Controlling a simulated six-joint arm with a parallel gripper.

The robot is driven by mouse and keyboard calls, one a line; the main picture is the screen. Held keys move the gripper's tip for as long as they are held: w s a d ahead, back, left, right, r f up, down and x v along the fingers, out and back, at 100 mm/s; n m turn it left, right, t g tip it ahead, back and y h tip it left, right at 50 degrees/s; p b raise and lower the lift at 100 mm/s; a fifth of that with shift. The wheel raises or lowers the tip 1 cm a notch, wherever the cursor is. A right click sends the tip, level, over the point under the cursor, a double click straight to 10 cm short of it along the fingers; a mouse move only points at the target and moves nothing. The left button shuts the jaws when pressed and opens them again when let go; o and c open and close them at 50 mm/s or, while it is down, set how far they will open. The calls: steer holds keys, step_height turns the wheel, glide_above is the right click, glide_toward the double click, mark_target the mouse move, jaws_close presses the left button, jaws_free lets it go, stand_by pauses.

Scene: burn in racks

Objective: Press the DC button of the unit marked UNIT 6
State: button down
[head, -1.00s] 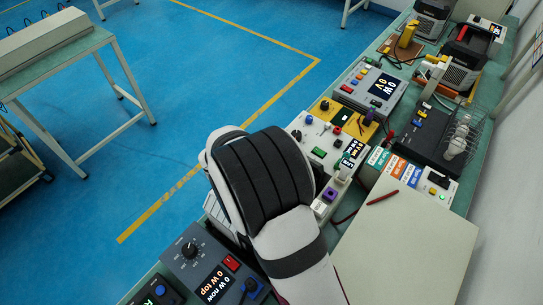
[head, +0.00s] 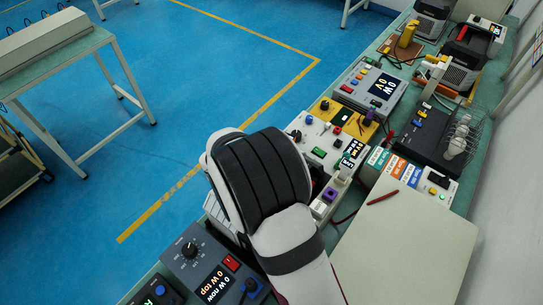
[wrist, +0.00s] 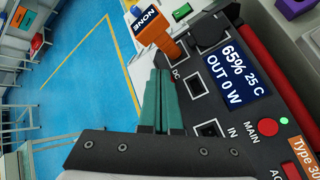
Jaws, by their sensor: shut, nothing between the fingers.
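In the wrist view a dark unit with a display (wrist: 232,72) reads 65%, 25 C, OUT 0 W. It has a DC label and, beside it, a square black button (wrist: 196,84). Another square button (wrist: 209,130) sits near the IN label. No UNIT 6 mark is readable. My gripper (wrist: 160,72) is shut, its teal fingers together and empty. Its tips are just left of the DC label; I cannot tell whether they touch the unit. In the head view my arm hides the fingers and this unit.
An orange plug with a NONE tag (wrist: 152,25) stands just beyond the fingertips. A red MAIN button (wrist: 269,127) is on the unit. In the head view, a black knob unit (head: 190,249) and a pale panel (head: 410,240) flank my arm.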

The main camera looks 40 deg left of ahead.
steer(key=shift+r, duration=0.45)
steer(key=shift+r, duration=3)
step_height(320, 180, up, 8)
